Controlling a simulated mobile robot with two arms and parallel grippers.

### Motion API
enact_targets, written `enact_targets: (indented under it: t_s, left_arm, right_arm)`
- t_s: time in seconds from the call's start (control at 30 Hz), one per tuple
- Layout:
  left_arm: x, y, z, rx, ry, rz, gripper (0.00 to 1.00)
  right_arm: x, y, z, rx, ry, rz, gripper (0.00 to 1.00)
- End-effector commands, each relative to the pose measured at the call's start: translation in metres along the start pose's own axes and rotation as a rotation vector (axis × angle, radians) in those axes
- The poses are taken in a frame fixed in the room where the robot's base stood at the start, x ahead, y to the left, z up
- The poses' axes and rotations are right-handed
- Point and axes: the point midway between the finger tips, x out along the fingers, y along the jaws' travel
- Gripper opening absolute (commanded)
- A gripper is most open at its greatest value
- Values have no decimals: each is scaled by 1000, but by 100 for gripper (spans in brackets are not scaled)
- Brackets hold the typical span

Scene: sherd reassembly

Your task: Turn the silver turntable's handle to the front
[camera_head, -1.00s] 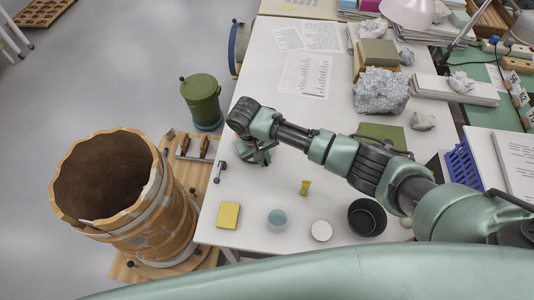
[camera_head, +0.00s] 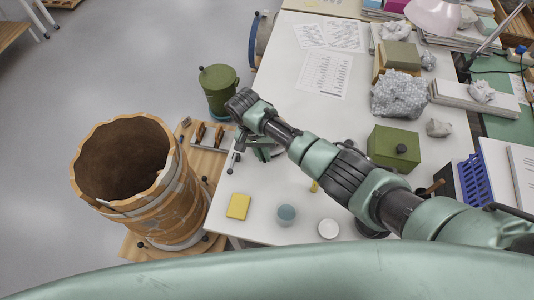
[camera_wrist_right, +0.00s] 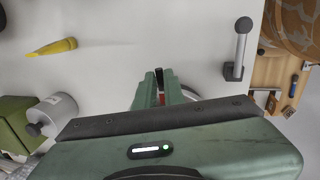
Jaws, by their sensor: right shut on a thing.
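My right gripper (camera_wrist_right: 160,88) is low over the front left of the white table. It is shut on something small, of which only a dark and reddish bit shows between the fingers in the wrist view. A curved pale rim (camera_wrist_right: 176,85) shows just behind the fingers; I cannot tell if it is the silver turntable. A silver bar with a dark knob (camera_wrist_right: 240,48) is apart from the fingers, to their right; it also shows near the table's left edge in the head view (camera_head: 234,160). My arm hides much around the gripper. My left gripper is out of view.
A large wood-coloured vessel (camera_head: 158,205) stands left of the table, on a wooden base. A yellow block (camera_head: 238,206), a blue-topped jar (camera_head: 286,214) and a white disc (camera_head: 328,229) lie along the front. A green box (camera_head: 393,147) stands right of my forearm.

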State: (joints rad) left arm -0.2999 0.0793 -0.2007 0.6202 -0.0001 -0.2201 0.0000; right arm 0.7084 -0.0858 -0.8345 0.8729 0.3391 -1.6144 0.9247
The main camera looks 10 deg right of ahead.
Motion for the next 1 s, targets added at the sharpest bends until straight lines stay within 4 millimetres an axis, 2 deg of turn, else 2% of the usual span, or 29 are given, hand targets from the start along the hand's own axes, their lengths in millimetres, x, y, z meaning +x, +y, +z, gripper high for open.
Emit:
enact_targets:
  t_s: [0.33,0.87,0.9,0.97,1.0]
  left_arm:
    - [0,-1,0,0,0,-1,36]
    - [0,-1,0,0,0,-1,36]
    - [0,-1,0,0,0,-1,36]
    - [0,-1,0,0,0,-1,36]
    - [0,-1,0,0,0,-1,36]
  right_arm:
    - [-3,-7,-3,74,-9,-3,0]
    - [-4,-8,-4,87,-10,-3,0]
    - [-4,-8,-4,87,-10,-3,13]
    - [-4,-8,-4,87,-10,-3,29]
    - [-4,-8,-3,87,-11,-3,32]
